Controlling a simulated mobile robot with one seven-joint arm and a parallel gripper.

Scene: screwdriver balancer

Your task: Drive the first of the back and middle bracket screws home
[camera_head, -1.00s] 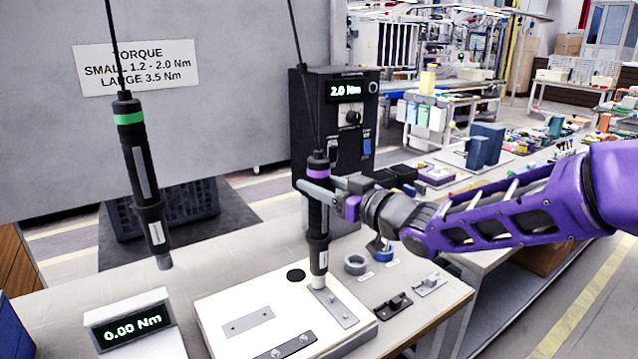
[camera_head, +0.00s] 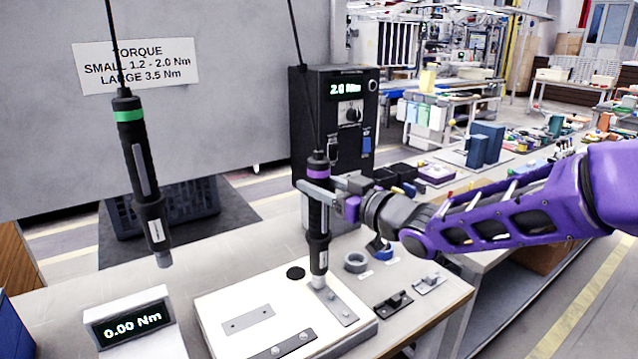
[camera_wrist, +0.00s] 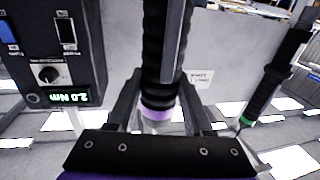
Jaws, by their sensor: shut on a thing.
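My gripper (camera_head: 318,190) is shut around the purple-banded screwdriver (camera_head: 318,222), which hangs upright from its cable. The same screwdriver fills the middle of the wrist view (camera_wrist: 162,50), between my fingers. Its tip is down at the back end of a grey bracket plate (camera_head: 341,306) on the white fixture board (camera_head: 215,318); the tip hides the screw under it. Another screw shows in that plate's middle. A darker bracket (camera_head: 292,344) with screws lies at the board's front. A light plate (camera_head: 248,319) with two holes lies at the left.
A green-banded screwdriver (camera_head: 140,170) hangs at the left above a torque display (camera_head: 135,322) reading 0.00 Nm. A black controller (camera_head: 335,120) reads 2.0 Nm.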

